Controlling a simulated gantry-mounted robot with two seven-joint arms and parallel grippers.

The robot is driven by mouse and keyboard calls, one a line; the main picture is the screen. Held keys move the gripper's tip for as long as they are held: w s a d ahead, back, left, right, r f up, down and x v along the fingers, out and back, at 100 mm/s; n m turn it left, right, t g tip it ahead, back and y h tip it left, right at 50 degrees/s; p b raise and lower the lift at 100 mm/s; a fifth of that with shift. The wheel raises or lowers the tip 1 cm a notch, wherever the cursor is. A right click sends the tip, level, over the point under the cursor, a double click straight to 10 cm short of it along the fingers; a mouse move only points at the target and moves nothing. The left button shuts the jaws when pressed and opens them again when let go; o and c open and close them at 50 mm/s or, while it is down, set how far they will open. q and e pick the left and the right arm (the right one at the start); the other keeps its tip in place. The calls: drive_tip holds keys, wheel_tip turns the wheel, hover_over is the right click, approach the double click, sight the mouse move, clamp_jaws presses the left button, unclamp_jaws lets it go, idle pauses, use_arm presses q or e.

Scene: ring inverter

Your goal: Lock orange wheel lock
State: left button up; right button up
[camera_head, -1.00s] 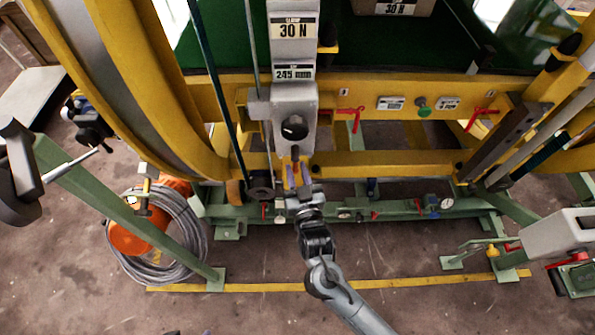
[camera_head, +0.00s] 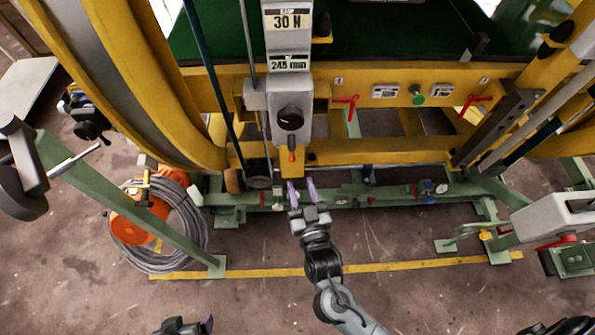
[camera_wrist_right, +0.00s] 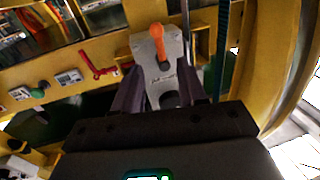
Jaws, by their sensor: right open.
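The orange wheel lock handle (camera_head: 291,155) hangs below the dark knob (camera_head: 290,119) on a grey block at the machine's front. In the right wrist view the orange handle (camera_wrist_right: 158,38) stands out beyond my fingers, over a pale grey plate. My right gripper (camera_head: 302,190) is open and empty, just in front of and below the handle, apart from it. Its two purple fingers also show in the right wrist view (camera_wrist_right: 160,92), spread to either side. My left gripper (camera_head: 190,325) shows only partly at the bottom edge; its jaw state is unclear.
The yellow frame (camera_head: 390,150) and green floor rail (camera_head: 400,193) cross behind my right gripper. Red levers (camera_head: 347,103) and a green button (camera_head: 418,98) sit to the right. A grey hose coil (camera_head: 185,235) lies at left. The front floor is open.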

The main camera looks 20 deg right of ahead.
drive_tip(key=shift+s+a, duration=0.2)
drive_tip(key=shift+s, duration=1)
drive_tip(key=s+d+r+n+g+y+p, duration=0.1)
drive_tip(key=s+d+n+g+y+p, duration=0.2)
drive_tip(key=d, duration=0.4)
drive_tip(key=s+f+n+g, duration=0.1)
drive_tip(key=s+f+g, duration=0.3)
drive_tip(key=s+g, duration=0.85)
wheel_tip(320, 180, up, 38)
drive_tip(key=t+p, duration=0.1)
drive_tip(key=p, duration=3.8)
drive_tip(key=shift+s+d+r, duration=0.15)
drive_tip(key=shift+s+d, duration=0.1)
drive_tip(key=shift+d, duration=0.05)
